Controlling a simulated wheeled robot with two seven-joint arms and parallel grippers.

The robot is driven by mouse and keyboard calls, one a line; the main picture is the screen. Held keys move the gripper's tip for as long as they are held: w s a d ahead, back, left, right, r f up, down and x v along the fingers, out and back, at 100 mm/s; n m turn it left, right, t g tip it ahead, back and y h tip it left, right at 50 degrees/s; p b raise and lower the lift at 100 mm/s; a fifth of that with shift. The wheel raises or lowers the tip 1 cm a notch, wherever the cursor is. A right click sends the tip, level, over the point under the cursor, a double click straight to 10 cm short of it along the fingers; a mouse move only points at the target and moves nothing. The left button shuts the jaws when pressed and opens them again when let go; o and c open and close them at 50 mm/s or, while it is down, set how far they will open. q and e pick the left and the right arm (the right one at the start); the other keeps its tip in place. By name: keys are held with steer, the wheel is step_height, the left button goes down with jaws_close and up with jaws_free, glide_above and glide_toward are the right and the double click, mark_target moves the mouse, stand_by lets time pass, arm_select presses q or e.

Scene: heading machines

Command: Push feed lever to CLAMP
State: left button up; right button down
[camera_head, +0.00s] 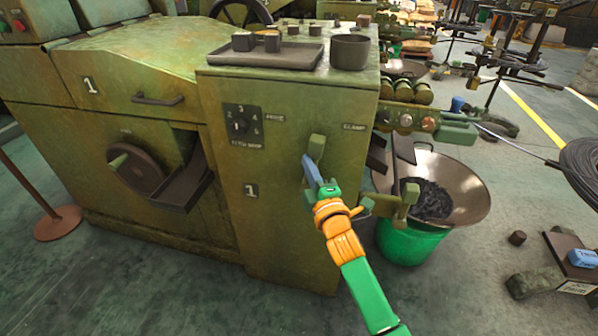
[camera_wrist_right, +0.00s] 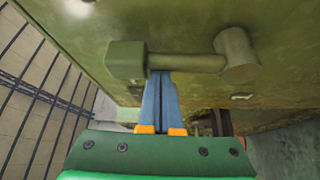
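The feed lever (camera_head: 317,146) is on the front panel of the green machine, between a small label at its left and the CLAMP label (camera_head: 354,127) at its right. In the right wrist view it shows as a block-shaped knob (camera_wrist_right: 126,60), a bar and a round hub (camera_wrist_right: 236,55). My right gripper (camera_head: 307,160) is at the lever, its blue fingers together with nothing between them. In the wrist view the fingertips (camera_wrist_right: 160,75) meet the bar beside the knob; whether they touch it I cannot tell. My left gripper is out of view.
A numbered dial (camera_head: 242,124) is left of the lever. A tray (camera_head: 265,53) and a dark cup (camera_head: 350,52) stand on the machine top. A wide metal bowl (camera_head: 462,185) sits on a green bucket (camera_head: 408,243) at the right. Open floor lies in front.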

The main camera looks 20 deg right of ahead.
steer(key=d+m+b, duration=0.1)
steer(key=s+d+m+t+b, duration=0.1)
steer(key=m, duration=0.1)
steer(key=shift+s+f+h, duration=0.1)
steer(key=shift+f+h, duration=0.3)
steer(key=shift+s+d+b, duration=0.1)
steer(key=shift+b, duration=0.35)
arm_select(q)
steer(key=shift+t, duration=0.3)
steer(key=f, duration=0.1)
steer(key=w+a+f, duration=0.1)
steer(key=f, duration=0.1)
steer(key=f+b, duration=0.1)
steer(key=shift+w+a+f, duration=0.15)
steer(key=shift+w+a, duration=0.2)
arm_select(e)
steer(key=shift+s+d+m+t+h, duration=0.2)
steer(key=shift+d+m+t+h, duration=0.25)
steer(key=shift+m, duration=0.45)
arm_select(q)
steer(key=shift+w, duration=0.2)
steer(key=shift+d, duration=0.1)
